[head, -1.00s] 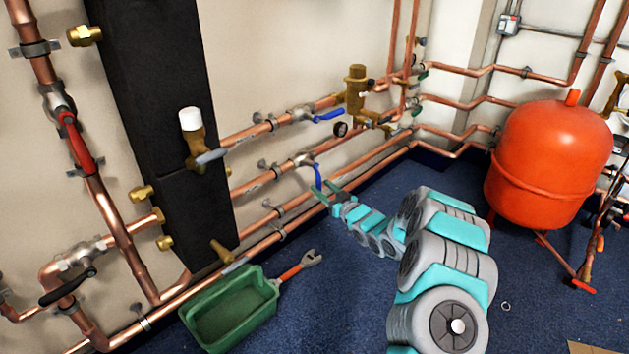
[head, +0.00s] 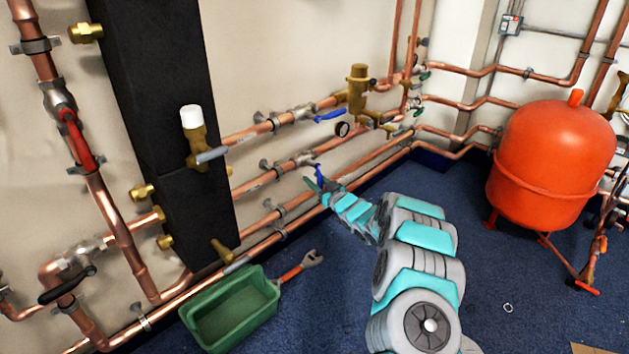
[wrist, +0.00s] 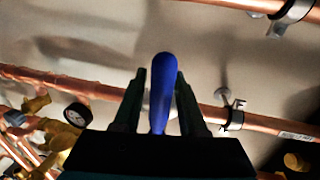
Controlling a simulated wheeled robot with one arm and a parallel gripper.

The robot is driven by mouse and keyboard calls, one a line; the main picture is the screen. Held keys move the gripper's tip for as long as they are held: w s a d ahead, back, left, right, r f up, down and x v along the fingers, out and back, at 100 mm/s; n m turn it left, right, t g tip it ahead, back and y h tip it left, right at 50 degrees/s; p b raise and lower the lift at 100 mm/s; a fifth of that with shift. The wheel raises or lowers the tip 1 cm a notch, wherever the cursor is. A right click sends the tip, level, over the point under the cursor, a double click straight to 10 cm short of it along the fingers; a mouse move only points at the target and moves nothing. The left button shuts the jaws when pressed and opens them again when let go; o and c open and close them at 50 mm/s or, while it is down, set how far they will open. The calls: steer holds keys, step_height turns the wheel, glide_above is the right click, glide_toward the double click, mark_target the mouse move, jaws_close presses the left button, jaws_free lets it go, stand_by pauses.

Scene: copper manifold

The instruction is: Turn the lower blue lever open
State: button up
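The lower blue lever (head: 319,170) sits on the valve of the lower copper pipe in the head view and points downward, its lower part hidden by my gripper. In the wrist view the blue lever (wrist: 163,90) stands between my two fingers. My gripper (wrist: 159,100) is open around it, with a narrow gap on the left side; I cannot tell whether the right finger touches it. In the head view my gripper (head: 318,184) is at the lever's lower end. The upper blue lever (head: 330,115) lies along the pipe above.
Copper pipes run along the wall beside a black panel (head: 150,90). A pressure gauge (head: 342,129) and brass fittings are right of the levers. A green bin (head: 235,310) and a red-handled wrench (head: 298,266) lie on the floor. A red tank (head: 555,155) stands at right.

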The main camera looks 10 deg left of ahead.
jaws_close()
stand_by(1.1)
